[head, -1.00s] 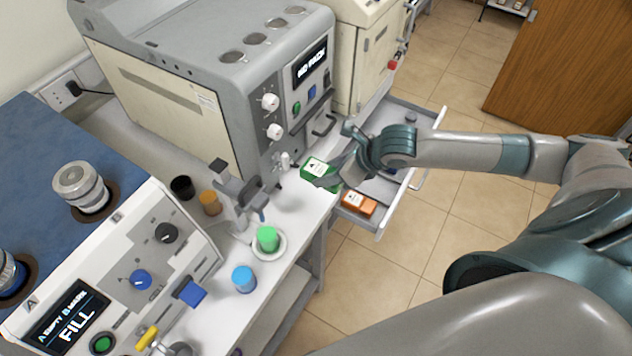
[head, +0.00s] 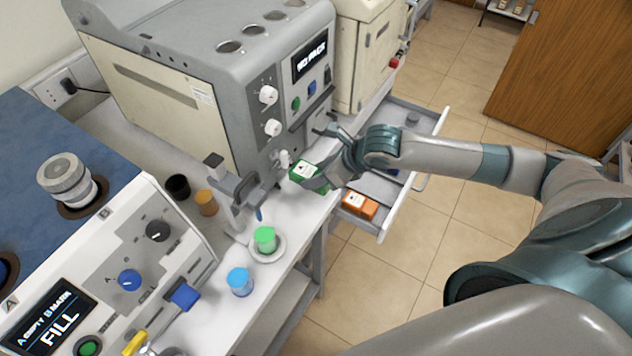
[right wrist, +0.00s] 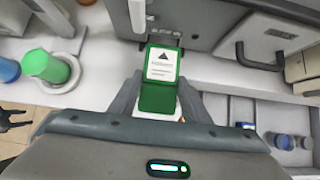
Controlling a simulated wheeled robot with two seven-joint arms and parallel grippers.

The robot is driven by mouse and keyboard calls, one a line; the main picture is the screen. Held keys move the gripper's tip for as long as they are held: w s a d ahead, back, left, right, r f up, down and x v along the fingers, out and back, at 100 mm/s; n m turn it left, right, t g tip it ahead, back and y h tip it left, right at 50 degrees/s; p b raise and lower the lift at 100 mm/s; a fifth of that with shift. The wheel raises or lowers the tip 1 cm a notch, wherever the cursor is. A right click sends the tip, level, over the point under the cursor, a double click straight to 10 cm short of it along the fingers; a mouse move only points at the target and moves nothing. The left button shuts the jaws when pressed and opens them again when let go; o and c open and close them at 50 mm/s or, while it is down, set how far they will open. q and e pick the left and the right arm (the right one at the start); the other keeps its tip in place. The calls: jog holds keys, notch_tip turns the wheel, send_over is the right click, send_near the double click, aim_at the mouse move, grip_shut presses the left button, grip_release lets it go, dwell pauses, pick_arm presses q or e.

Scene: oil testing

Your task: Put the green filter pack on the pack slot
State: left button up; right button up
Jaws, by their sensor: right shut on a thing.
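The green filter pack (head: 306,174) has a white label with a black triangle. It also shows in the right wrist view (right wrist: 158,95). My right gripper (head: 322,177) is shut on it and holds it at the front of the grey machine (head: 262,125), whose screen seems to read "NO PACK". In the right wrist view the fingers (right wrist: 158,100) lie on either side of the pack, and its far end is close to the machine's lower front. The pack slot itself is not clearly seen.
A green-capped vial (head: 265,239) on a white dish, a blue-capped vial (head: 240,281) and a grey clamp stand (head: 238,200) are on the bench to the left.

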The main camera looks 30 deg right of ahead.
notch_tip(320, 180, down, 3)
jog(key=shift+f+b, duration=0.15)
jog(key=shift+b, duration=1.1)
jog(key=shift+w+a, duration=0.1)
jog(key=shift+w, duration=0.1)
jog(key=shift+f, duration=0.2)
jog(key=o, duration=1.2)
jog(key=shift+o, duration=0.2)
jog(key=shift+r, duration=0.2)
jog(key=shift+b+v, duration=0.5)
jog(key=shift+v, duration=0.35)
jog(key=b+v, duration=0.2)
jog(key=v, duration=0.8)
jog(key=shift+s, duration=0.1)
